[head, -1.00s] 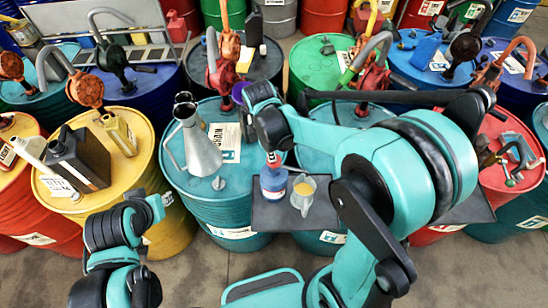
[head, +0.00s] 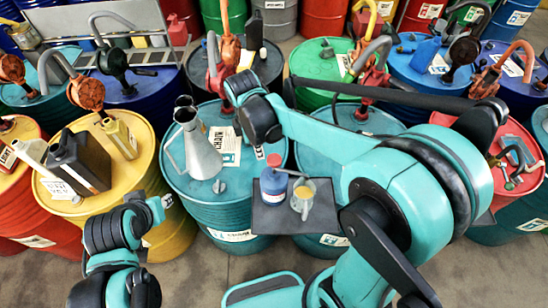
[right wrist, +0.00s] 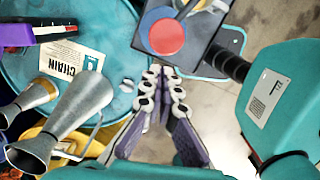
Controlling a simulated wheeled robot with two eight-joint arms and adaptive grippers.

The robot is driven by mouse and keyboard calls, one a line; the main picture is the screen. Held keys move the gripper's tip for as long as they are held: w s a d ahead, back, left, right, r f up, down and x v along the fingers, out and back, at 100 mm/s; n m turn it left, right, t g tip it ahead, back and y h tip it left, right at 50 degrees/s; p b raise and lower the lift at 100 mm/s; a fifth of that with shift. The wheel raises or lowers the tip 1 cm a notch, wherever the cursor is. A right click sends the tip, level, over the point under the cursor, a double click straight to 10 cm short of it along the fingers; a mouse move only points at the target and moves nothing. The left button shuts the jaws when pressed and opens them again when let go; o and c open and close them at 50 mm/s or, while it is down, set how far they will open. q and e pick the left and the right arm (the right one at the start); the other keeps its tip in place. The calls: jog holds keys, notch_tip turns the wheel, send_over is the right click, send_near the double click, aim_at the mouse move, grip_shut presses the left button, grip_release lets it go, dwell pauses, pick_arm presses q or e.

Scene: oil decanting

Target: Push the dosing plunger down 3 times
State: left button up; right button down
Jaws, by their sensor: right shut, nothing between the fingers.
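The dosing bottle (head: 272,186) is blue with a red plunger top (head: 273,160) and stands upright on a dark tray (head: 262,222). In the right wrist view the red round top (right wrist: 167,36) shows from above. A spout reaches right over a clear jug (head: 303,205) with yellow liquid in it. My right gripper (right wrist: 163,76) is shut and empty, beside the bottle and apart from its top in the picture. In the head view its fingers are not clear behind my wrist. My left gripper (head: 158,208) is at the lower left; its fingers are unclear.
A metal funnel can (head: 200,150) and a label sheet (head: 226,140) are on the teal drum (head: 178,182) left of the tray. A black canister (head: 80,160) stands on the yellow drum (head: 50,200). Drums with pumps crowd behind. Grey floor shows in front.

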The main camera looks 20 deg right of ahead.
aim_at(273, 159)
notch_tip(273, 159, up, 9)
jog(key=shift+a+f, duration=0.2)
jog(key=shift+a, duration=0.25)
dwell(1.0)
jog(key=d+f+p, duration=0.1)
jog(key=d+p, duration=0.1)
jog(key=p, duration=0.2)
jog(key=d+f+p, duration=0.1)
jog(key=f+p, duration=0.1)
jog(key=p, duration=0.2)
jog(key=shift+s+d+f+p, duration=0.1)
jog(key=shift+s+d+p, duration=0.05)
jog(key=shift+d+p, duration=0.2)
jog(key=shift+d+f+b, duration=0.2)
jog(key=shift+f+b, duration=1)
jog(key=shift+f, duration=0.55)
jog(key=shift+d+f+b, duration=0.15)
jog(key=shift+f+b, duration=1.05)
jog(key=shift+f, duration=0.5)
jog(key=shift+f, duration=0.1)
